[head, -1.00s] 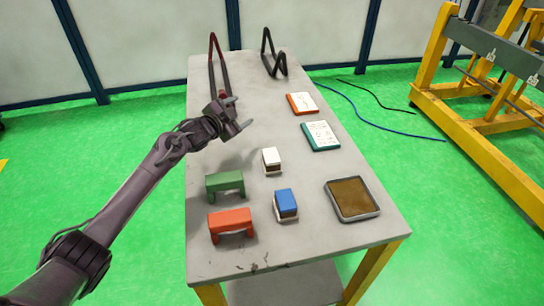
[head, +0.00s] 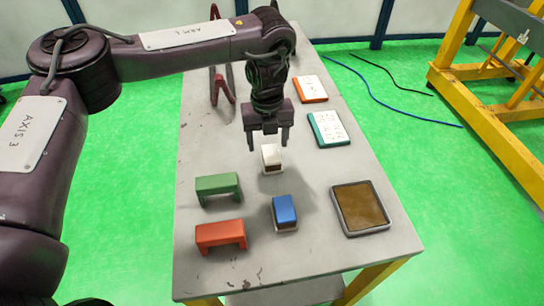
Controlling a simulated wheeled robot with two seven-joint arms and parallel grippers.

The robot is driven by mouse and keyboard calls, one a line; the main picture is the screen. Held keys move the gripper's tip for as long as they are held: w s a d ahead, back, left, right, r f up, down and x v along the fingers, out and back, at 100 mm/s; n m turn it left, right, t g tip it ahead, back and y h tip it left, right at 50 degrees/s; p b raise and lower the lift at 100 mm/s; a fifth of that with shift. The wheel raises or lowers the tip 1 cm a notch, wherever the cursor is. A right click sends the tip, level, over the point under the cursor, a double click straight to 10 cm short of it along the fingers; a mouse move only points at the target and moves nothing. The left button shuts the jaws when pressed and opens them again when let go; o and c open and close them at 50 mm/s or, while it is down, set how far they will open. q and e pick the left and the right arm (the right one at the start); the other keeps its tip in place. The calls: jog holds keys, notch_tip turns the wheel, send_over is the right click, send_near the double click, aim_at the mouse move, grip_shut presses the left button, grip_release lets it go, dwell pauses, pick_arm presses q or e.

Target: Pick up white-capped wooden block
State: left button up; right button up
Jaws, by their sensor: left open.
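The white-capped wooden block (head: 271,157) stands on the grey table in the head view, near the table's middle. Its cap is white and a brown wooden part shows below it. My left gripper (head: 268,141) points down at the block from just above and behind it in the picture. I cannot tell whether the fingers touch the block. My right gripper is not in view.
A blue-capped block (head: 284,208), a green bridge-shaped piece (head: 218,187) and a red one (head: 220,235) stand nearer on the table (head: 300,260). A brown-filled tray (head: 335,215) lies right. Green (head: 328,129) and orange (head: 310,89) booklets lie behind. Dark red (head: 222,85) stand at back left.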

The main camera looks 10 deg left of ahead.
aim_at(271, 153)
pick_arm(q)
jog(key=f, duration=0.4)
jog(key=shift+w+d+f+p, duration=0.15)
jog(key=shift+d+f+p, duration=0.2)
jog(key=shift+p, duration=0.05)
jog(key=shift+f, duration=0.6)
jog(key=shift+r, duration=0.1)
jog(key=c, duration=1.2)
jog(key=shift+r, duration=0.35)
jog(key=shift+c, duration=0.2)
notch_tip(271, 153, up, 19)
jog(key=p, duration=0.1)
jog(key=shift+p, duration=0.4)
jog(key=shift+r, duration=0.1)
